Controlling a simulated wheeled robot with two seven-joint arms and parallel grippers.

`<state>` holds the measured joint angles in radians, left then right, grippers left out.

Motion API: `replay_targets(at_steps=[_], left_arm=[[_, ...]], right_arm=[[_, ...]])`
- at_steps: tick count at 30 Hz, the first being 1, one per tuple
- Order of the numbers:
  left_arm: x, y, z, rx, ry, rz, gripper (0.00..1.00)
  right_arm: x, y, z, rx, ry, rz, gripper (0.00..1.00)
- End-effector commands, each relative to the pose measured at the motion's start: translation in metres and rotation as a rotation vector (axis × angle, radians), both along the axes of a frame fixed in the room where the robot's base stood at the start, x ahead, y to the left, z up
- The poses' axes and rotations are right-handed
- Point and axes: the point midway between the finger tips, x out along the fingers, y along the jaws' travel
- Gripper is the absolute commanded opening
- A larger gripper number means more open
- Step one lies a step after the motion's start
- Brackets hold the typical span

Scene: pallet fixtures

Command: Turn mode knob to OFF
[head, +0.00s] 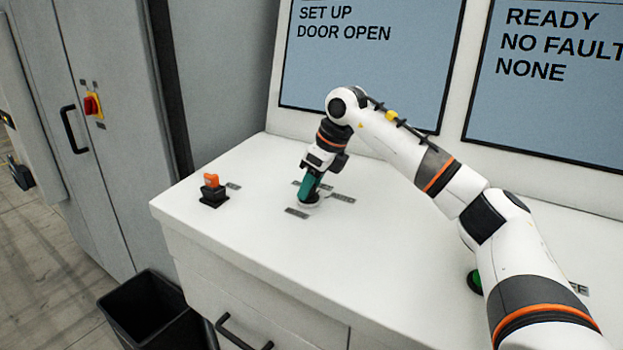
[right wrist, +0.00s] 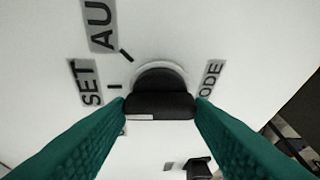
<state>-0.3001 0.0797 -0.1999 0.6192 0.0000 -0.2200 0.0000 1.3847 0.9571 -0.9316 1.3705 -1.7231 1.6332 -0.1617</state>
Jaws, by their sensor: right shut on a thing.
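The mode knob (right wrist: 160,103) is black with a grip bar and sits on a pale round base on the white console. My right gripper (right wrist: 161,108) has its teal fingers shut on the bar, one on each side. Labels reading "AU", "SET" and "ODE", all partly cut off, lie around the knob, with dark tick marks by the first two. A small pale mark shows on the bar's near face. No OFF label is readable. In the head view my right gripper (head: 309,191) points down at the console and hides most of the knob. My left gripper is not in view.
An orange-and-black switch (head: 212,188) stands left of the knob on the console (head: 255,225). A green button (head: 474,281) sits beside my right arm. Screens (head: 375,55) reading "SET UP, DOOR OPEN" and "READY" rise behind. A black bin (head: 150,315) is on the floor.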

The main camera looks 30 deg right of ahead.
Motion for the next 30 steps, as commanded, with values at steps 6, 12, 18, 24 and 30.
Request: replay_targets(at_steps=[6, 12, 18, 24, 30], left_arm=[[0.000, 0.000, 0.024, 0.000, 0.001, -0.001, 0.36], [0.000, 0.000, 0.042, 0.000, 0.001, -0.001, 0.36], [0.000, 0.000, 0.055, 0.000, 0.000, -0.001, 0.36], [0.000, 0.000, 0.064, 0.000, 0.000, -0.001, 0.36], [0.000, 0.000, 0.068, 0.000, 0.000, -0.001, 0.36]], right_arm=[[0.001, -0.001, 0.005, 0.004, 0.002, 0.167, 0.24], [0.002, -0.002, 0.005, 0.003, 0.001, 0.340, 0.24], [0.003, -0.002, 0.004, 0.003, -0.001, 0.491, 0.24], [0.003, -0.002, 0.002, 0.002, 0.000, 0.602, 0.24], [0.004, -0.002, 0.001, 0.001, -0.002, 0.664, 0.24]])
